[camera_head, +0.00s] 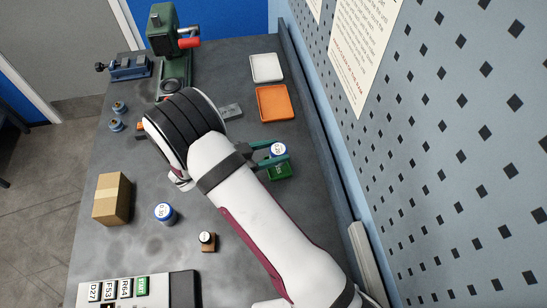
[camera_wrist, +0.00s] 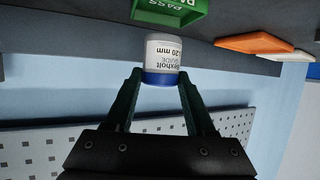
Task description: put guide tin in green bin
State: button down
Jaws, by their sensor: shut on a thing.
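The guide tin (camera_head: 279,149), white-labelled with a blue edge, is held between the dark green fingers of my gripper (camera_head: 277,155). In the wrist view the guide tin (camera_wrist: 163,52) shows the words "GUIDE" and "0.20 mm", upside down, and the fingers flank its blue end. The green bin (camera_head: 280,172) is just below the tin in the head view and partly covered by the gripper. In the wrist view the green bin (camera_wrist: 168,14) is beyond the tin, with "PASS" on its wall. The tin appears outside the bin; the exact gap cannot be told.
An orange tray (camera_head: 273,103) and a white tray (camera_head: 266,67) lie along the wall side. A second blue-and-white tin (camera_head: 164,212), a cardboard box (camera_head: 111,199) and a small wooden-based item (camera_head: 207,241) stand on the bench. A green press (camera_head: 172,50) is at the back.

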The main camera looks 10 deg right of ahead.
jog(key=shift+f, duration=1.75)
jog(key=shift+f, duration=0.1)
jog(key=shift+c, duration=1.2)
grip_release()
